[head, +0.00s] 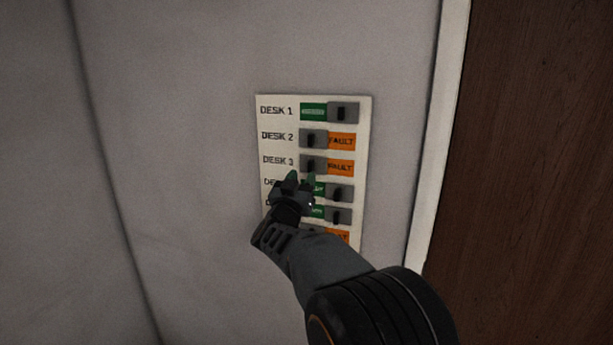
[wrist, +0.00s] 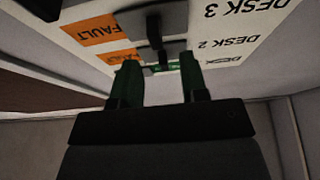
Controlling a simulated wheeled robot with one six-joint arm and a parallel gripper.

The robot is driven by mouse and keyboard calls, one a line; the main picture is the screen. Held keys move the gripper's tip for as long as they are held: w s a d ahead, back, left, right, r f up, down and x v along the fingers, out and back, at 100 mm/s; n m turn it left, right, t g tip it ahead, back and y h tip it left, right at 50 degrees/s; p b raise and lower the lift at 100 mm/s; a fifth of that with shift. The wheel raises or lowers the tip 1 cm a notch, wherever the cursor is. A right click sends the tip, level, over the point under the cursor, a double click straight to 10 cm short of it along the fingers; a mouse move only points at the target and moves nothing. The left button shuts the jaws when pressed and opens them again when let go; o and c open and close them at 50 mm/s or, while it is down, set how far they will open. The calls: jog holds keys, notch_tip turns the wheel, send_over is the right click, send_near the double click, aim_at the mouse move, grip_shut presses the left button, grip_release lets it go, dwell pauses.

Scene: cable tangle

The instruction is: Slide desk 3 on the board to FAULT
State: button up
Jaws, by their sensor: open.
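The board (head: 364,125) is a pale panel on the wall with a column of sliders. The desk 3 slider (head: 311,163) is a grey tile with a dark knob at the left end of its slot, and an orange FAULT label (head: 341,168) shows to its right. In the wrist view, upside down, the desk 3 slider (wrist: 154,28) is near the top, with its FAULT label (wrist: 90,28) to its left. My gripper (head: 301,177) is open and empty, its dark green fingertips just below the desk 3 tile. I cannot tell whether they touch the board.
The desk 2 slider (head: 312,139) sits just above, also at the left with FAULT showing. The desk 1 slider (head: 343,112) is at the right with green showing. The lower rows are partly hidden by my gripper. A brown wooden panel (head: 540,170) stands at the right.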

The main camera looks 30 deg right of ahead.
jog(key=b+v, duration=0.2)
jog(key=v, duration=0.7)
dwell(0.4)
jog(key=w+a+f+n+y, duration=0.4)
jog(key=a+f+n+y, duration=0.4)
jog(key=a+f+y, duration=0.65)
jog(key=s+f+n+g+y, duration=0.2)
jog(key=s+f+g+y, duration=0.4)
jog(key=s, duration=0.4)
jog(key=s+d+f+g+h, duration=0.1)
jog(key=s+f+g+h, duration=0.1)
jog(key=s, duration=0.8)
jog(key=shift+s+d+n+g, duration=0.25)
jog(key=shift+s+n+g, duration=0.1)
jog(key=shift+g, duration=0.45)
jog(key=shift+h, duration=0.25)
